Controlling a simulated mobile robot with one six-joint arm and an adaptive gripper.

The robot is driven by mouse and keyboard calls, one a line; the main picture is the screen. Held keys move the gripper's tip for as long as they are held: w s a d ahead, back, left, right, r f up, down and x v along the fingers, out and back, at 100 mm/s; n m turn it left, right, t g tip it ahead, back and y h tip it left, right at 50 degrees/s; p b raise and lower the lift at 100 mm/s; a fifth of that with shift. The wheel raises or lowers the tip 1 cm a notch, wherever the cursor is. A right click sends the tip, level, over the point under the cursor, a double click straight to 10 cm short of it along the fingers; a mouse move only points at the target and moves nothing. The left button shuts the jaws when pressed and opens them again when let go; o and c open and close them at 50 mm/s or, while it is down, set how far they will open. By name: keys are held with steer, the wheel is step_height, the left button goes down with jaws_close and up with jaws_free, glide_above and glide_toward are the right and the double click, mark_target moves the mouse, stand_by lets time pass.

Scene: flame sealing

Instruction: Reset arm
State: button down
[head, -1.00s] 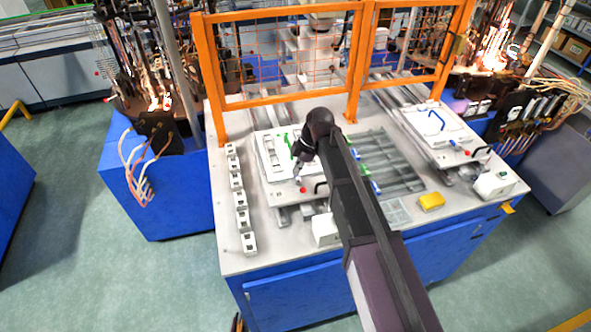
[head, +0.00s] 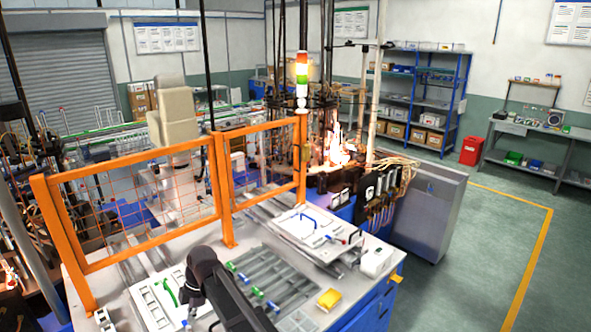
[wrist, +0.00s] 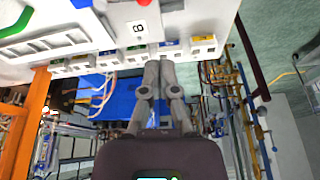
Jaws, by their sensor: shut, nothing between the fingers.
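My arm (head: 212,277) reaches over the near side of the workbench in the head view. My gripper (wrist: 160,66) is shut and empty in the wrist view, its two grey fingers together. In that view a white fixture (wrist: 108,30) with a label and a red knob (wrist: 143,2) lies ahead, and a row of small white blocks (wrist: 137,55) shows behind the fingertips. In the head view, the left white fixture (head: 142,304) with a green piece (head: 165,291) is beside my arm, which hides part of it.
An orange mesh fence (head: 228,240) stands along the bench's back. A grey slotted rack (head: 290,262), a yellow block (head: 329,298), a right white fixture (head: 335,247) and a white box (head: 378,262) occupy the bench. Open floor (head: 460,280) lies to the right.

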steer(key=w+d+f+m+t+b, duration=0.1)
steer(key=d+f+m+b, duration=0.2)
steer(key=d, duration=0.5)
steer(key=w+d+f+m+b, duration=0.1)
steer(key=d+f+m+b, duration=0.1)
steer(key=d+m, duration=0.45)
steer(key=w+d+f+m+t+b, duration=0.1)
steer(key=w+d+f+m+b, duration=0.15)
steer(key=d, duration=0.75)
steer(key=s+d+f+m+h+b, duration=0.1)
steer(key=d+m, duration=0.3)
steer(key=d, duration=0.4)
steer(key=s+d+f+m+h+b, duration=0.1)
steer(key=s+d+f+m+b, duration=0.2)
steer(key=d, duration=0.5)
steer(key=s+d+f+m+b, duration=0.2)
steer(key=s+d+f+m, duration=0.1)
steer(key=d+m, duration=0.3)
steer(key=shift+d+f+m+t+h+b, duration=0.35)
steer(key=shift+d+f, duration=0.2)
steer(key=shift+d, duration=0.55)
